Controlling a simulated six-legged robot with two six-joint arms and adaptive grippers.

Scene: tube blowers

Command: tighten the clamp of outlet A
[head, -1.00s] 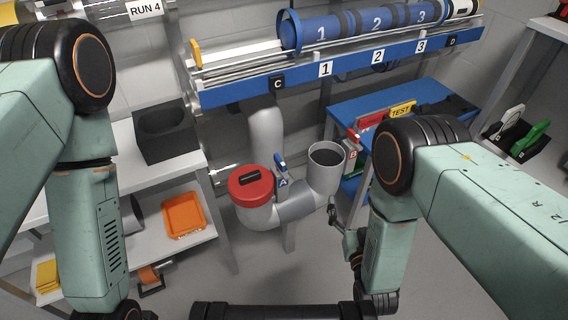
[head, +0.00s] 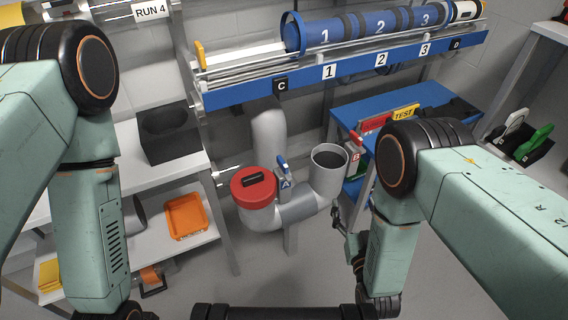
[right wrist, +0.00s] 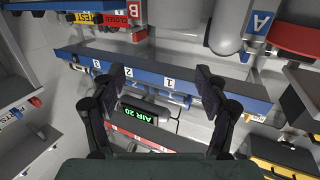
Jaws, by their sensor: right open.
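Outlet A is marked by a blue A plate (head: 286,184) on a grey pipe beside a red cap (head: 253,187). The clamp's blue lever (head: 282,163) stands up, tilted, above the plate. The A plate also shows, upside down, at the upper right of the right wrist view (right wrist: 262,22). My right gripper (head: 346,232) is low, right of the pipe and apart from it. In the right wrist view its fingers (right wrist: 153,84) are spread with nothing between them. My left gripper is out of view below the picture; only the left arm shows.
An open grey pipe mouth (head: 328,159) stands right of the lever. A red B plate (head: 355,156) is behind it. A blue rail (head: 345,72) crosses above. A white shelf holds a black box (head: 170,135) and an orange tray (head: 186,216). Grey floor is open in front.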

